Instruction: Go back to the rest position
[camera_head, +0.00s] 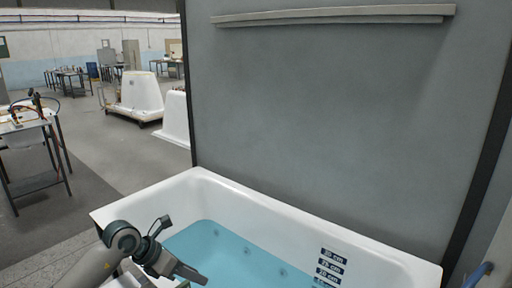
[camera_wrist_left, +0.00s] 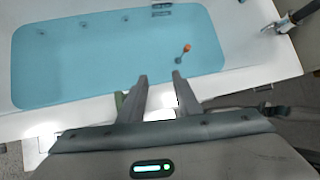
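My left gripper (camera_head: 190,276) is over the near side of the white bathtub (camera_head: 245,188), coming in from the lower left of the head view. In the left wrist view its two fingers (camera_wrist_left: 160,78) stand apart with nothing between them, so it is open and empty. Their tips overlap the near edge of the blue water (camera_wrist_left: 110,60) in the picture. My right gripper cannot be made out in either view.
A small orange-tipped object (camera_wrist_left: 184,52) is in the tub's water. A grey fitting (camera_wrist_left: 286,22) stands by the tub's right end. A grey panel (camera_head: 330,110) rises behind the tub. A workbench (camera_head: 35,118) and white shells (camera_head: 140,92) stand at left, with open floor between.

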